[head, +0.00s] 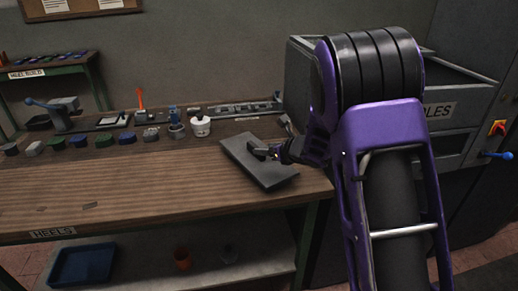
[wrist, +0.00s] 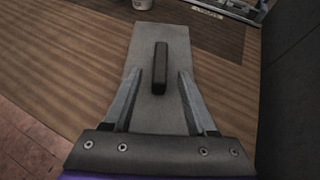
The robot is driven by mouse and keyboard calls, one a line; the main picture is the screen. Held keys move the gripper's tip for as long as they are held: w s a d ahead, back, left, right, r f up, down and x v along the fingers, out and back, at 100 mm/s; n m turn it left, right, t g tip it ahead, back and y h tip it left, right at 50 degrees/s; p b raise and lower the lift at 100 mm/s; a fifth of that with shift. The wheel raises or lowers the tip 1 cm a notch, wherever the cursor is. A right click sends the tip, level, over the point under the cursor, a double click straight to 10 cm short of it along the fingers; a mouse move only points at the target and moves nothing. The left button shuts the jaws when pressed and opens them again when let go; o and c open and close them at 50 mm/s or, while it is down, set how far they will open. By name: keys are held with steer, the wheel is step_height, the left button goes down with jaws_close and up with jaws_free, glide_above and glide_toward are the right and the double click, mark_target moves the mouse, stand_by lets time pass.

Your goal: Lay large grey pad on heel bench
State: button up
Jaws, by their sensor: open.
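The large grey pad (head: 272,178) is a flat dark grey slab at the right end of the wooden heel bench (head: 120,185). It appears to rest on the bench top, with its near corner close to the front edge. In the wrist view the pad (wrist: 175,45) carries a raised black bar handle (wrist: 161,65) along its middle. My gripper (wrist: 160,74) is open, with one finger on each side of the handle and visible gaps between. In the head view my gripper (head: 270,152) is just over the pad and partly hides it.
A white pot (head: 201,126) stands behind the pad. A row of several coloured blocks (head: 80,141) and a blue-handled tool (head: 62,112) are at the back left. A grey machine (head: 455,150) stands on the right. The front left of the bench is mostly clear.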

steer(key=v, duration=0.5)
